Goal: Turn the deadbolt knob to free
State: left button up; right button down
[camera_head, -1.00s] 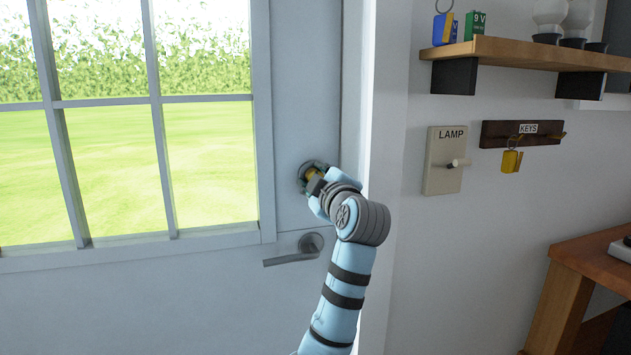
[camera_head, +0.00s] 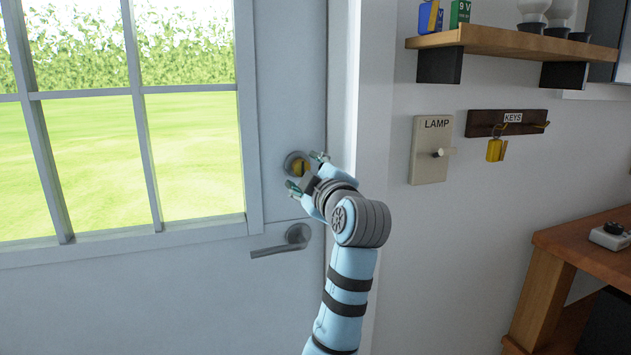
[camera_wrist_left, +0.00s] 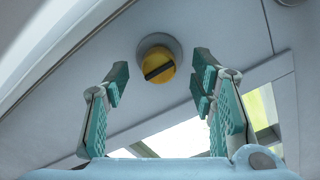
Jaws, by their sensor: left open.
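The deadbolt knob (camera_head: 299,167) is yellow on a round grey plate, on the grey door above the lever handle (camera_head: 297,236). In the left wrist view the knob (camera_wrist_left: 158,65) shows a dark bar across its face, tilted, with its right end higher. My left gripper (camera_head: 307,172) is open just in front of the knob. In the left wrist view its teal-padded fingers (camera_wrist_left: 158,82) stand apart to either side of the knob and do not touch it. My right gripper is not in view.
The door (camera_head: 280,110) has a glazed window at left. To the right, the wall carries a lamp switch (camera_head: 432,150), a key rack (camera_head: 508,122) with a yellow-tagged key, and a shelf (camera_head: 515,45). A wooden bench (camera_head: 580,240) stands at lower right.

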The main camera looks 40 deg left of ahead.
pick_arm(q)
jog(key=v, duration=0.8)
jog(key=shift+d, duration=0.2)
jog(key=shift+s, duration=0.1)
jog(key=shift+r, duration=0.2)
